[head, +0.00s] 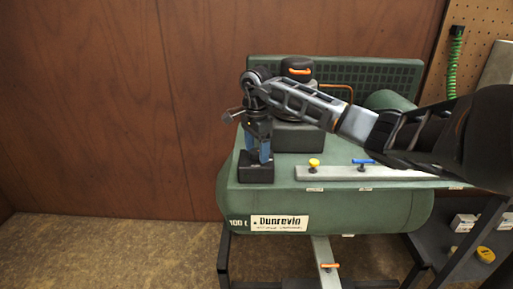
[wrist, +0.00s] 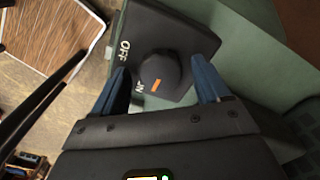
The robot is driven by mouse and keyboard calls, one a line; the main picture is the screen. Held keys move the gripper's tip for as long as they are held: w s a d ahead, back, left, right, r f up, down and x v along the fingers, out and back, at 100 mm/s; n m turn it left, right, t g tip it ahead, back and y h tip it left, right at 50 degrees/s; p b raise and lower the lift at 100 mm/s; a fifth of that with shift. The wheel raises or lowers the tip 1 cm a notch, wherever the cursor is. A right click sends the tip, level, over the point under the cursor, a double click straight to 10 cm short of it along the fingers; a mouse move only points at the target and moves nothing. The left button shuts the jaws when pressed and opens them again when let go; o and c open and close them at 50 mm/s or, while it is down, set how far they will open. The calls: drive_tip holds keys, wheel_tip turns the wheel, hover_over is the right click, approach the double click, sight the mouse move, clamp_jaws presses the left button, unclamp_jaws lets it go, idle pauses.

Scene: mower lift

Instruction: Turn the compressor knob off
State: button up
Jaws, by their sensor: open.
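The compressor knob (wrist: 158,70) is a dark round knob on a black switch box (wrist: 180,30) in the wrist view. An orange mark on the knob faces my gripper's side, close to a partly hidden label that seems to read ON. The OFF label (wrist: 125,48) is at the box's left. My gripper (wrist: 160,66) is open, with one blue finger on each side of the knob. I cannot tell whether the fingers touch it. In the head view my gripper (head: 257,152) points down over the box (head: 256,175), hiding the knob.
The box is on the green compressor (head: 330,208). A grey rail (head: 385,174) with a yellow knob (head: 314,162) and a blue lever (head: 362,161) lies to the right. Behind stand a dark motor block (head: 298,137) and a green grille (head: 385,75). The floor at left is clear.

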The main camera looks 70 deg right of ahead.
drive_tip(key=c, duration=1)
drive_tip(key=shift+m, duration=0.3)
drive_tip(key=m, duration=0.3)
drive_tip(key=shift+m, duration=0.3)
drive_tip(key=m, duration=0.4)
drive_tip(key=shift+r, duration=0.1)
drive_tip(key=m, duration=0.5)
drive_tip(key=m+p, duration=0.1)
drive_tip(key=m, duration=0.3)
drive_tip(key=shift+m, duration=0.3)
